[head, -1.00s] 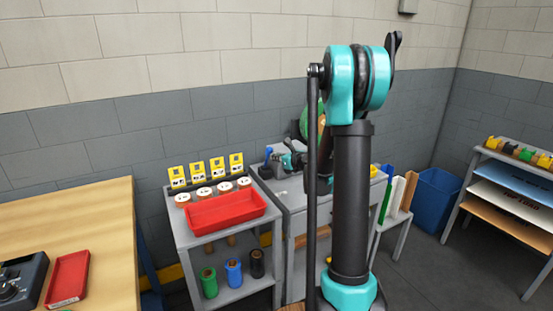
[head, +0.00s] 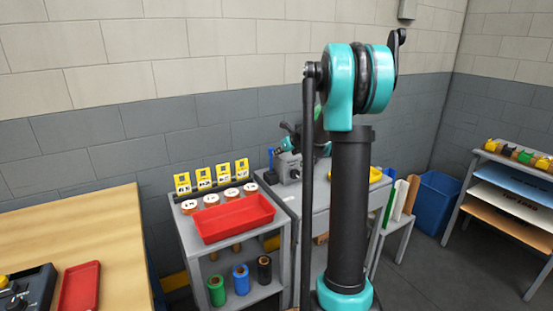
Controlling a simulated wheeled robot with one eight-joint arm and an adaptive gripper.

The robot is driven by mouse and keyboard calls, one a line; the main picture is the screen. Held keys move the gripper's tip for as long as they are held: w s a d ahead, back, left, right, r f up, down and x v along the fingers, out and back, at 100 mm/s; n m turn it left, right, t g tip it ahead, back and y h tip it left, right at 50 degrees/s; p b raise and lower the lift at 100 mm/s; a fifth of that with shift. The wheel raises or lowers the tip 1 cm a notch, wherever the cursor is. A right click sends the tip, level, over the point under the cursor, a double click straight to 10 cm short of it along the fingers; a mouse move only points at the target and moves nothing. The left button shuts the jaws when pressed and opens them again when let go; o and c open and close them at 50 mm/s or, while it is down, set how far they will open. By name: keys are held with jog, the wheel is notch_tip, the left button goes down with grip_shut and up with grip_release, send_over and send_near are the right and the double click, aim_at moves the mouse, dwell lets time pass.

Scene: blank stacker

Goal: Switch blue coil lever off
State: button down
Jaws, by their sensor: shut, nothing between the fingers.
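A small blue part (head: 270,157) shows at the left edge of the grey bench (head: 335,199) behind my arm; it may be the blue coil lever, but it is too small to tell its position. A grey machine block (head: 288,169) stands beside it. My gripper (head: 285,128) shows small and dark with teal parts above this block. It seems shut and empty; whether it touches anything cannot be told. My upright arm hides the bench's middle. A blue coil (head: 241,279) stands on the lower shelf of the grey rack, between a green coil (head: 217,290) and a black coil (head: 264,269).
A red tray (head: 234,219) sits on the grey rack, before several white-topped pots and yellow cards. A wooden table (head: 75,225) at left holds a control box (head: 25,290) and a red tray (head: 80,288). A blue bin (head: 437,207) and a shelf unit stand right.

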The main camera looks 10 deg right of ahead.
jog(key=shift+g+h, duration=0.3)
jog(key=shift+g, duration=0.6)
jog(key=w, duration=0.2)
jog(key=w+a+r, duration=0.1)
jog(key=shift+w+a, duration=0.1)
jog(key=shift+w, duration=0.3)
jog(key=shift+w+a, duration=0.25)
jog(key=shift+w, duration=0.5)
jog(key=shift+w+a, duration=0.25)
jog(key=shift+w, duration=0.5)
